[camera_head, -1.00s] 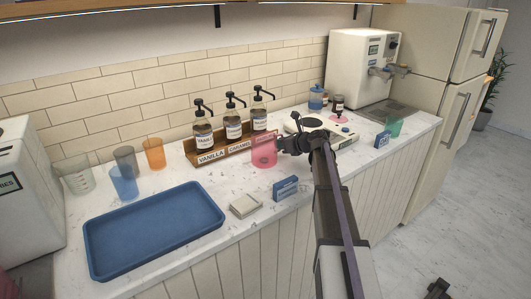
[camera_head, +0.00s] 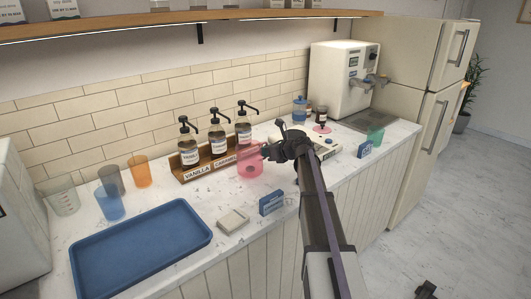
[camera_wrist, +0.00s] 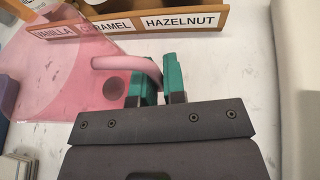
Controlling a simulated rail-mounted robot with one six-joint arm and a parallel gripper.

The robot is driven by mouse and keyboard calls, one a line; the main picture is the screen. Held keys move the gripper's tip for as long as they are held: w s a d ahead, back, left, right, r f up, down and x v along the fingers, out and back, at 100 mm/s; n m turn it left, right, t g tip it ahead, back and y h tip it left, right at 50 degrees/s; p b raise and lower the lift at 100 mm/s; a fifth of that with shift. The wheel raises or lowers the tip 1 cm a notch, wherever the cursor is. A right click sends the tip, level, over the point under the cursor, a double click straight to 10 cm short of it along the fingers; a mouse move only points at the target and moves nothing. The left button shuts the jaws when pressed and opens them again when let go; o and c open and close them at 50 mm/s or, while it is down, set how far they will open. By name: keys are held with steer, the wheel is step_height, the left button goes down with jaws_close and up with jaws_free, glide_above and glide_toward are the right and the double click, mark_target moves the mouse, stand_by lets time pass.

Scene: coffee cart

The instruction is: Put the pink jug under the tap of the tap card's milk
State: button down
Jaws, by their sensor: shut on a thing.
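The pink see-through jug (camera_head: 250,162) is at the counter's front middle, before the syrup rack. It also shows in the wrist view (camera_wrist: 65,75), with its handle to the right. My gripper (camera_head: 268,153) is shut on the jug's handle, the green fingertips (camera_wrist: 158,78) on either side of it. I cannot tell whether the jug's base touches the counter. The white dispenser (camera_head: 338,75) stands at the back right, its taps (camera_head: 372,80) facing out above a grey drip tray (camera_head: 364,121). A blue card (camera_head: 271,202) stands near the front edge; another blue card (camera_head: 366,149) stands further right. Their print is unreadable.
The syrup rack (camera_head: 205,170) holds three pump bottles behind the jug. A white device (camera_head: 325,146) lies partly behind my arm. A green cup (camera_head: 376,135) stands beside the right card. A blue tray (camera_head: 145,245) and several cups are on the left. The drip tray looks empty.

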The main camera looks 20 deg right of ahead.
step_height(320, 180, up, 26)
steer(key=p, duration=2.4)
steer(key=shift+f, duration=0.25)
